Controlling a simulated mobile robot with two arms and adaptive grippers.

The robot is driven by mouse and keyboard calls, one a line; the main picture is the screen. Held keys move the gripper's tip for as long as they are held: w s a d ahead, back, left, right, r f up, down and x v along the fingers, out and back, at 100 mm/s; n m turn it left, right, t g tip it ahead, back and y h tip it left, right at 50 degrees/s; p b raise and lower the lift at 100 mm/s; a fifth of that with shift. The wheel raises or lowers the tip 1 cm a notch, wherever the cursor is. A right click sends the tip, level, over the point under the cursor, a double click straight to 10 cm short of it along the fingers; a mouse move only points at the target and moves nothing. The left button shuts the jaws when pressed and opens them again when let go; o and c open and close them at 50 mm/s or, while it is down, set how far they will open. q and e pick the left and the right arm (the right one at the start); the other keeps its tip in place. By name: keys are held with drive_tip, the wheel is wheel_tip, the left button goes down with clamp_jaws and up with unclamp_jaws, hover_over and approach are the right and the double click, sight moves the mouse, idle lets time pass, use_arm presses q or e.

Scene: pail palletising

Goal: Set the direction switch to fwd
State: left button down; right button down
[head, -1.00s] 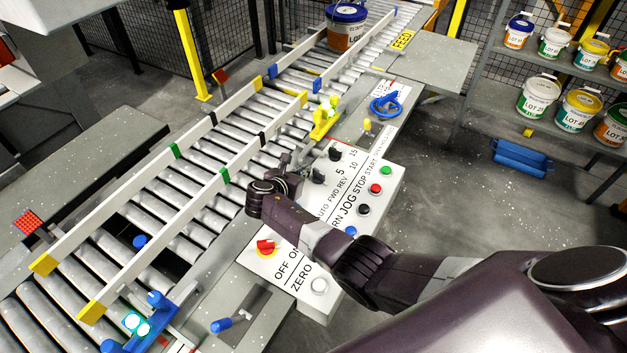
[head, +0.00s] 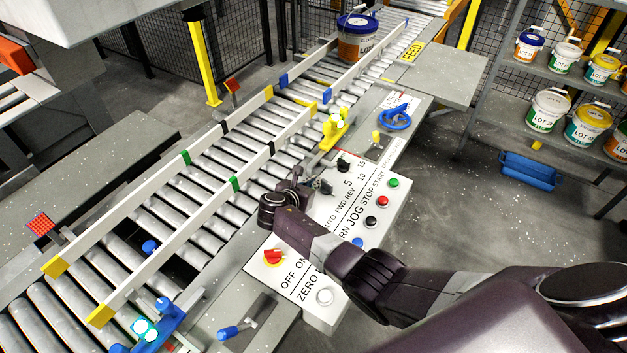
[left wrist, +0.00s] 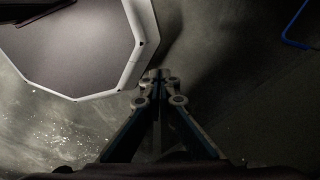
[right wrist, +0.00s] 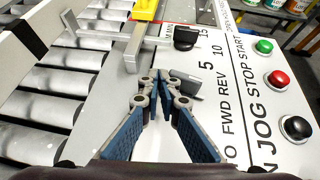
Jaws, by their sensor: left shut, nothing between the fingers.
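The white control panel (head: 372,208) carries a dark direction knob (head: 325,187) beside the AUTO, FWD and REV lettering. My right gripper (head: 297,182) is just left of this knob, low over the panel's left edge. In the right wrist view my right gripper (right wrist: 157,80) has its fingertips together, with no clear object between them. My left gripper (left wrist: 157,78) is shut and empty, over the floor.
The black speed knob (right wrist: 186,38) lies just beyond. Green (right wrist: 264,46), red (right wrist: 278,78) and black (right wrist: 297,128) buttons line the right side. A red switch (head: 273,257) is at the near end. The roller conveyor (head: 225,165) with guide rails runs along the left.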

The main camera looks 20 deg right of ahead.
drive_tip(key=shift+s+d+f, duration=0.2)
drive_tip(key=shift+s+d, duration=0.2)
drive_tip(key=shift+d, duration=0.05)
drive_tip(key=v, duration=0.8)
drive_tip(key=w+v, duration=0.1)
drive_tip(key=v, duration=0.3)
drive_tip(key=shift+s+a+r, duration=0.15)
drive_tip(key=shift+a, duration=0.3)
